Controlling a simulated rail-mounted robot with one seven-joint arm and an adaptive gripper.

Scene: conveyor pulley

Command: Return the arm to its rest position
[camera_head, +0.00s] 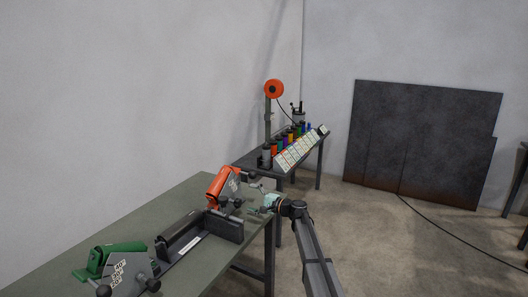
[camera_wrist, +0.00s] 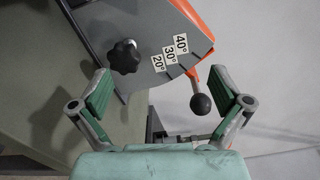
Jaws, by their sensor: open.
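My gripper (camera_head: 259,204) is at the right edge of the green-topped table (camera_head: 205,198), beside the orange conveyor pulley unit (camera_head: 217,184). Beyond the fingers, the orange unit's grey side plate (camera_wrist: 140,22) carries angle labels for 20, 30 and 40 degrees. A black star knob (camera_wrist: 124,56) sits on this plate. A lever with a dark ball end (camera_wrist: 201,104) shows near the right finger; I cannot tell whether they touch.
A green unit (camera_head: 117,262) with a similar labelled plate sits at the table's front left. A black tray-like frame (camera_head: 184,240) lies between the units. A second table (camera_head: 246,160) behind holds coloured containers and an orange-headed stand (camera_head: 273,89). Floor at right is open, crossed by a cable.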

